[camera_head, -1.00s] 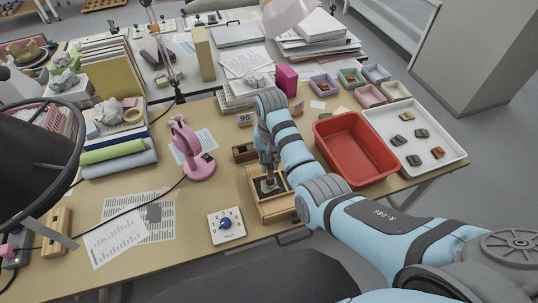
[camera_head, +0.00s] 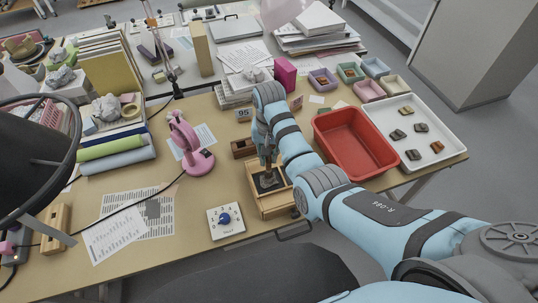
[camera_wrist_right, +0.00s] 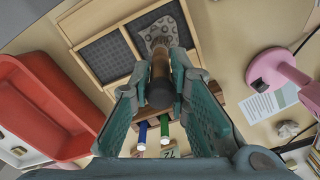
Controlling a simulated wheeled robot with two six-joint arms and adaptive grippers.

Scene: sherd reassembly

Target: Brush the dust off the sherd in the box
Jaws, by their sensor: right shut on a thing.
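My right gripper (camera_head: 266,158) points down over a small wooden box (camera_head: 276,209) near the table's front. In the right wrist view, the gripper (camera_wrist_right: 160,95) is shut on a brush with a brown wooden handle (camera_wrist_right: 160,76). The box (camera_wrist_right: 89,24) has dark-lined compartments there. A grey sherd (camera_wrist_right: 176,22) with dark ring marks lies in one compartment. The brush's far end is over the sherd and hides part of it; I cannot tell whether it touches. My left gripper is not in view.
A red tub (camera_head: 354,170) and a white tray (camera_head: 447,155) with several sherds stand to the right. A pink lamp (camera_head: 192,150) stands to the left, and a white dial box (camera_head: 226,221) sits at front left. A small wooden rack (camera_head: 243,149) is behind the box.

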